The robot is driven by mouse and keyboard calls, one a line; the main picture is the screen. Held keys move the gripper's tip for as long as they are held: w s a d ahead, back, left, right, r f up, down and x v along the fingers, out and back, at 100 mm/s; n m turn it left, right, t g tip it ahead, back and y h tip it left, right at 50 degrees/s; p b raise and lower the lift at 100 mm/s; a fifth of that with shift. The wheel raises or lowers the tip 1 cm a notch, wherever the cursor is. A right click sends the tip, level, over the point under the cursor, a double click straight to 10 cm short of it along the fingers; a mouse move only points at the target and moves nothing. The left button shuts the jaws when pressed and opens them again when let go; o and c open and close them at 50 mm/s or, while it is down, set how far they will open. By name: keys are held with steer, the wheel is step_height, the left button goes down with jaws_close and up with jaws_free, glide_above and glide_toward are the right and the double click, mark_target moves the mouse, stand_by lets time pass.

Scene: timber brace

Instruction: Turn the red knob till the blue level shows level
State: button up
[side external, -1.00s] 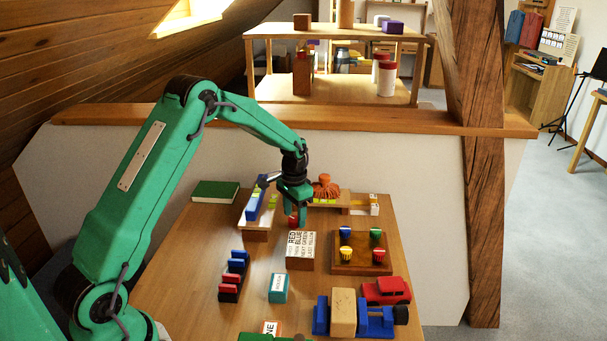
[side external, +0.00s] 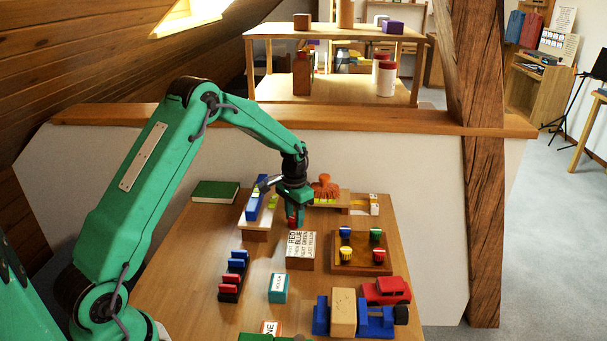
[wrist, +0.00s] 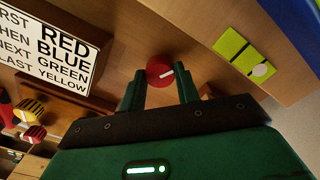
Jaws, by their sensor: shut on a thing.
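The red knob (wrist: 160,69) has a white line across its face and sits between the two fingers of my gripper (wrist: 160,80) in the wrist view. My gripper is shut on it. In the side view my gripper (side external: 293,212) points down over the board, and the fingers mostly hide the knob (side external: 292,223). The blue level (side external: 254,203) stands left of my gripper; its blue edge also fills the top right corner of the wrist view (wrist: 298,14). Beside it a yellow-green vial (wrist: 237,46) has dark marks, with a pale round bubble toward its right end, off the marks.
A block with a printed sign (side external: 300,251) stands close in front of my gripper. A board with coloured knobs (side external: 345,267) is to the right. An orange object (side external: 325,186) and a green book (side external: 215,191) lie farther back. Red and blue toys stand in front.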

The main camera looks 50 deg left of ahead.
mark_target(294, 219)
steer(key=shift+n, duration=2.2)
steer(key=shift+r, duration=0.1)
steer(key=o, duration=1)
steer(key=shift+c, duration=0.2)
steer(key=shift+r, duration=3.85)
